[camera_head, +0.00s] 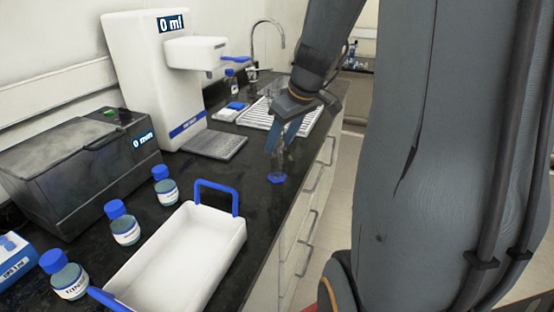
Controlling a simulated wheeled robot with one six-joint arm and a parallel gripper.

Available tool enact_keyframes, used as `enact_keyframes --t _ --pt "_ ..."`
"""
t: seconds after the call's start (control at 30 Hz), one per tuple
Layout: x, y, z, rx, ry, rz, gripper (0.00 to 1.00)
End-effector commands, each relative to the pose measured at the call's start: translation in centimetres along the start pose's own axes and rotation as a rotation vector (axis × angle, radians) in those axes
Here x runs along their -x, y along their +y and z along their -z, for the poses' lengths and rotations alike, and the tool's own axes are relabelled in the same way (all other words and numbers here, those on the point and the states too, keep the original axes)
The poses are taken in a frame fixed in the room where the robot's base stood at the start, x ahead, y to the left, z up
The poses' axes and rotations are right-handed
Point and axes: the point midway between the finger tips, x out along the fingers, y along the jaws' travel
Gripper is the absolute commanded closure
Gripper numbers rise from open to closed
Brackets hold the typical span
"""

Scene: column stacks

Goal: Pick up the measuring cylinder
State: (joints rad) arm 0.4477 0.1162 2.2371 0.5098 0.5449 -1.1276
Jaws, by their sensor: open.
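The measuring cylinder (279,164) is clear with a blue base, and stands upright on the dark counter near its front edge. My gripper (284,138) points down over the cylinder, with its blue fingers around or just beside the upper part. The fingers are apart. The top of the cylinder is hidden behind the fingers, and I cannot tell whether they touch it.
A white tray with blue handles (238,232) stands in front, with several blue-capped bottles (165,187) to its left. A white dispenser (160,80) and a grey lidded box (75,165) stand at the back. A drying rack (255,116) lies beyond the cylinder.

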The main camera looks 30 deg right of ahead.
Motion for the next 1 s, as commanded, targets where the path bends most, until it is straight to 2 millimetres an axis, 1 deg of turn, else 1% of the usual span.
enact_keyframes --t 0.17,0.4,0.5,0.8,0.87,1.0 --pt "-1.5 -0.3 0.2 0.002 -0.003 0.003 0.51" --pt "-4.3 -0.3 0.5 -0.001 -0.002 0.001 0.51" --pt "-5.2 -0.3 0.5 -0.002 -0.002 0.001 0.51" --pt "-5.5 -0.2 0.5 -0.003 0.000 -0.002 0.51" --pt "-5.5 -0.2 0.5 -0.003 0.000 -0.002 0.60" --pt "-5.5 -0.2 0.5 -0.003 0.000 -0.002 0.83"
